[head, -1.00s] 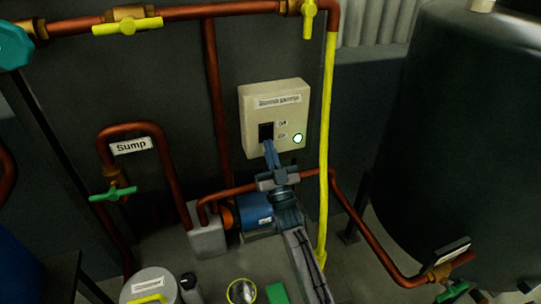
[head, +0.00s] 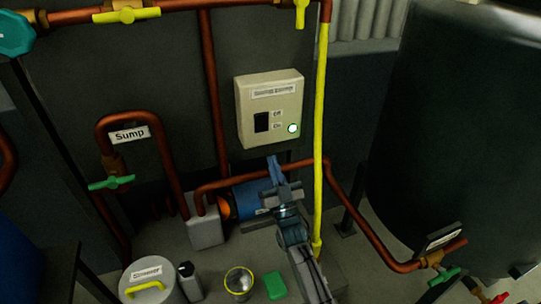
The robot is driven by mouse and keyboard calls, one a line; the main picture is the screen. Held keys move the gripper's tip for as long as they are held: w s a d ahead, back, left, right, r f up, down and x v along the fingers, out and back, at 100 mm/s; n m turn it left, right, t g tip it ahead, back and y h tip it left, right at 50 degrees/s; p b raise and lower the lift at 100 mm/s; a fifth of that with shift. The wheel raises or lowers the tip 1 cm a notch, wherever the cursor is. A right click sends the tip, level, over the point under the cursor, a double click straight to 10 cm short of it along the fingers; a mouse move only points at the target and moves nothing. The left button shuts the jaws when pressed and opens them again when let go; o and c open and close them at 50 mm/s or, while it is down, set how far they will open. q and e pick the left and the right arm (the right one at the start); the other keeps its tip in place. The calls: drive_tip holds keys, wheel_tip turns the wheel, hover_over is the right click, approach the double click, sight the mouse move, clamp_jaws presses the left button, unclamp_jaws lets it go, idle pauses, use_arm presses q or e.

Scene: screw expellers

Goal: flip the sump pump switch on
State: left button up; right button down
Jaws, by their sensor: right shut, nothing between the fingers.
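The sump pump switch box (head: 270,108) is a cream panel on the dark wall in the upper middle of the head view. My left gripper is not in view.
A yellow vertical pipe (head: 320,150) stands just right of the box. Copper pipes with a Sump label (head: 130,134) are at left. A large dark tank (head: 450,120) fills the right. A Skimmer canister (head: 150,282), a round cup (head: 239,282) and a green block (head: 275,285) are below.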

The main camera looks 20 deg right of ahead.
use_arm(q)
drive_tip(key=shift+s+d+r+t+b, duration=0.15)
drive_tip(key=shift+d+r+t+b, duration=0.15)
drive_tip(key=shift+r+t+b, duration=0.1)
use_arm(e)
drive_tip(key=v, duration=0.5)
drive_tip(key=shift+f, duration=0.3)
